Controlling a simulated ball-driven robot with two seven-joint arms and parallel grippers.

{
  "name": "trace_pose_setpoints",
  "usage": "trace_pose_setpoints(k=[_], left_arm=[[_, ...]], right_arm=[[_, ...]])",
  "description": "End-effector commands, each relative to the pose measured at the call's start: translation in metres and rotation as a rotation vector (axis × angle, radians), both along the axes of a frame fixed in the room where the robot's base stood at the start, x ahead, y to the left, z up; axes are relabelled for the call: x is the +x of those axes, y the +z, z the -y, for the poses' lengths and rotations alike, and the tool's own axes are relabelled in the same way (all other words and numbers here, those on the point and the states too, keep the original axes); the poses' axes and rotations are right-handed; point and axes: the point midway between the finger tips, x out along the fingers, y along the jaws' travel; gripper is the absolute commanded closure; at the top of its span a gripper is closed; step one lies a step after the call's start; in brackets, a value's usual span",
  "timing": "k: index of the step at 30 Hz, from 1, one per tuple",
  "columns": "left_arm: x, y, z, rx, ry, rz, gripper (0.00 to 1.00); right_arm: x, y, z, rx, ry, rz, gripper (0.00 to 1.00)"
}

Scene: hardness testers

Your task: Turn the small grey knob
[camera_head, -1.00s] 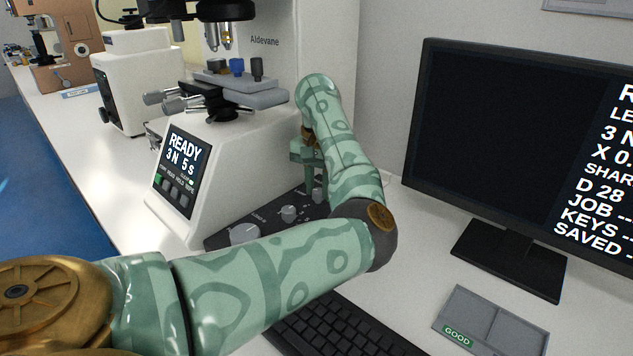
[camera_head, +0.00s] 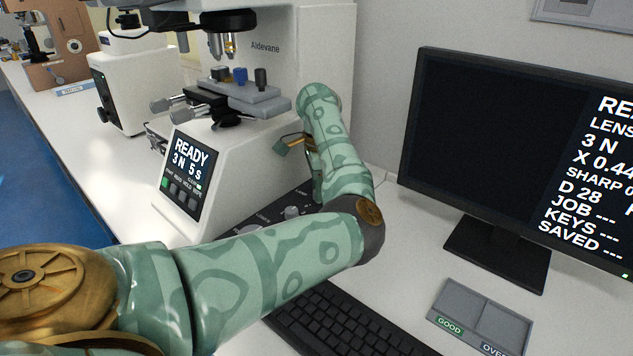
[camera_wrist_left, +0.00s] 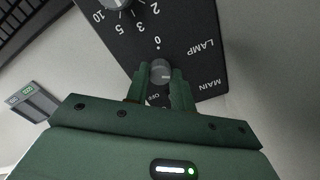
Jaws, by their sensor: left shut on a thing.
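The small grey knob (camera_wrist_left: 160,69) sits on a dark control panel (camera_wrist_left: 190,18), near "0" and "OFF" marks, with the words MAIN and LAMP printed beside it. My left gripper (camera_wrist_left: 161,74) has one finger on each side of the knob and is shut on it. In the head view, my forearm hides the fingertips and this knob. Part of the panel (camera_head: 264,216) shows there, at the foot of the white tester (camera_head: 240,170). My right gripper is not in view.
A second, larger dial (camera_wrist_left: 118,3) is on the panel, apart from my fingers. A keyboard (camera_head: 345,325) lies in front, partly under my arm. A monitor (camera_head: 490,150) and a grey tray (camera_head: 480,315) stand at right. White table is clear between panel and monitor.

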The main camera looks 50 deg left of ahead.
Motion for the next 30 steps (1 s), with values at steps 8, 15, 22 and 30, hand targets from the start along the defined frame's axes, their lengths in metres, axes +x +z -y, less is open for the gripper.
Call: trace_pose_setpoints(k=[8,15,22,30], left_arm=[[0.001,0.005,0.000,0.001,-0.218,0.007,0.99],[0.001,0.004,0.000,0.002,-0.343,0.007,0.99],[0.001,0.003,0.000,0.002,-0.400,0.006,0.99],[0.001,0.003,0.000,0.003,-0.412,0.007,0.99]], right_arm=[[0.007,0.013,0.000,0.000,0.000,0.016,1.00],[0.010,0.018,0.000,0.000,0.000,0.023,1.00],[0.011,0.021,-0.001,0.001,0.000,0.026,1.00],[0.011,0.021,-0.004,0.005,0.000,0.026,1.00]])
